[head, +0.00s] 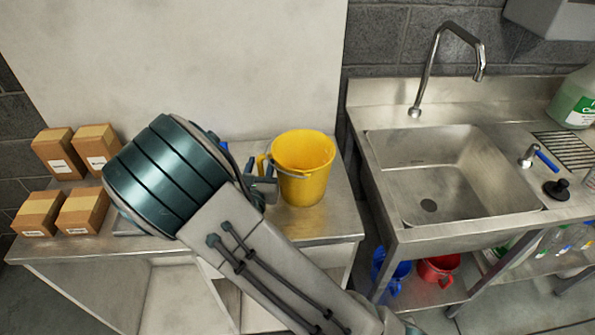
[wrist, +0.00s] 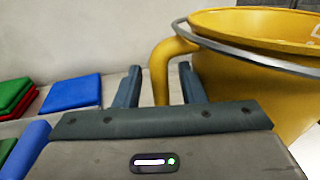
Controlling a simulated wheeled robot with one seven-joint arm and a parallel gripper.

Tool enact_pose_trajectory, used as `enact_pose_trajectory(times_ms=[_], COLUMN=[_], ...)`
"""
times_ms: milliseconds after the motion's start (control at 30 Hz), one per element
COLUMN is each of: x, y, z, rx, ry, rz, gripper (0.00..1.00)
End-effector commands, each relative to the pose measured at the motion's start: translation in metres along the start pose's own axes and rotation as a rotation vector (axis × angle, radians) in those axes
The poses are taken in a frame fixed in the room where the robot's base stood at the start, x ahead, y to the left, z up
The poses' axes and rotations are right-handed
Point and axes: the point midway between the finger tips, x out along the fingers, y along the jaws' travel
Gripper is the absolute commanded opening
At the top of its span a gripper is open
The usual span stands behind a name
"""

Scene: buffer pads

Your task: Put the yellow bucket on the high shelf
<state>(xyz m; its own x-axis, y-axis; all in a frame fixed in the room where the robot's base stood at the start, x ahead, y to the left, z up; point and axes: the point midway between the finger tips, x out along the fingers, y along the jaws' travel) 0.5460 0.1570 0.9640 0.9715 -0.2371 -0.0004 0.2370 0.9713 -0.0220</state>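The yellow bucket (head: 305,172) stands upright on the steel counter, with its grey wire bail lowered along the rim. It also shows large at the right of the wrist view (wrist: 285,70). Its yellow side handle (wrist: 161,80) faces my gripper. My gripper (head: 264,178) is at the bucket's left side, at about the handle's height. In the wrist view the two fingers of my gripper (wrist: 160,88) are apart, with the handle showing in the gap; I cannot tell how deep it sits. My arm hides part of the counter. I cannot make out a high shelf in either view.
Several cardboard boxes (head: 62,158) stand at the counter's left end. Blue pads (wrist: 72,92) and red and green pads (wrist: 14,97) lie left of the fingers. A sink (head: 440,185) with a tall tap is at right. Blue and red buckets (head: 437,270) sit below it.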

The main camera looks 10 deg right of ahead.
Motion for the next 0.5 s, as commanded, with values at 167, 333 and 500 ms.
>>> enact_pose_trajectory(times_ms=[167, 333, 500], x=[-0.0003, -0.0005, -0.0005], y=[0.0001, 0.0001, 0.0001], z=[-0.0003, -0.0002, 0.0002], rx=[0.000, 0.000, 0.000], ry=[0.000, 0.000, -0.001], rz=[0.000, 0.000, 0.000], gripper=[0.34, 0.00, 0.00])
